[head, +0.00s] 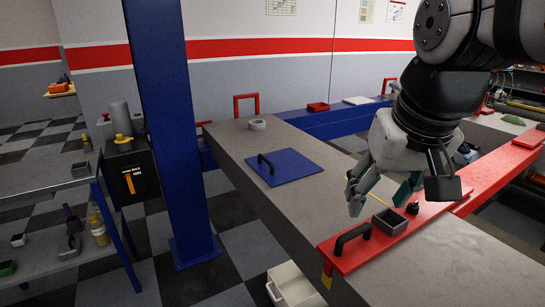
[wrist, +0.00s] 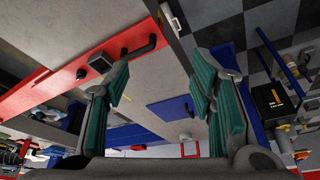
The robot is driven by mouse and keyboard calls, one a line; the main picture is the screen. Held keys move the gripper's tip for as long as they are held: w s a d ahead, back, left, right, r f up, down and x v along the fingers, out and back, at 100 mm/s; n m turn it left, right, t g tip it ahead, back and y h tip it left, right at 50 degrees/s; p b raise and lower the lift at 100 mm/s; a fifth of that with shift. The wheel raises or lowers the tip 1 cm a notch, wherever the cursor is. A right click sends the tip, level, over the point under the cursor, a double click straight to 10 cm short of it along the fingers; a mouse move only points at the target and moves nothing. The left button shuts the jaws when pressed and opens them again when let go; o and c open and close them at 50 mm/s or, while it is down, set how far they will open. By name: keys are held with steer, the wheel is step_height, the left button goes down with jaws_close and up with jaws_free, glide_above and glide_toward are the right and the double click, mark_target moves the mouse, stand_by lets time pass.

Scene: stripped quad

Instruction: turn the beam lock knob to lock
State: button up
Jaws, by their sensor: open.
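A red beam (head: 347,252) lies across the grey bench and also shows in the wrist view (wrist: 38,92). On it stand a black handle, a square grey cup (head: 390,222) and a small black knob (head: 412,208), which looks like the beam lock knob. The knob also shows in the wrist view (wrist: 81,73), left of the cup. Its marking is too small to read. My gripper (head: 379,193) hangs above the bench just behind the cup and knob, apart from both. It is open and empty; the wrist view (wrist: 160,78) shows its teal pads wide apart.
A blue plate (head: 288,168) with a black handle and a grey ring (head: 257,125) lie on the bench. A blue post (head: 170,120) rises beside it. A black box with an orange mark (head: 131,184) stands at left. Bare bench top lies between plate and beam.

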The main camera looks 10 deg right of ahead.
steer(key=w+d+r+m+g+b, duration=0.1)
steer(key=w+d+m+b, duration=0.1)
steer(key=w+d, duration=0.6)
steer(key=m+g+y+b, duration=0.1)
steer(key=m+g+b, duration=0.25)
steer(key=m, duration=0.45)
glide_above(415, 202)
step_height(415, 202, down, 16)
steer(key=shift+t, duration=0.45)
step_height(415, 202, down, 13)
steer(key=shift+s+r, duration=0.1)
steer(key=c, duration=1.2)
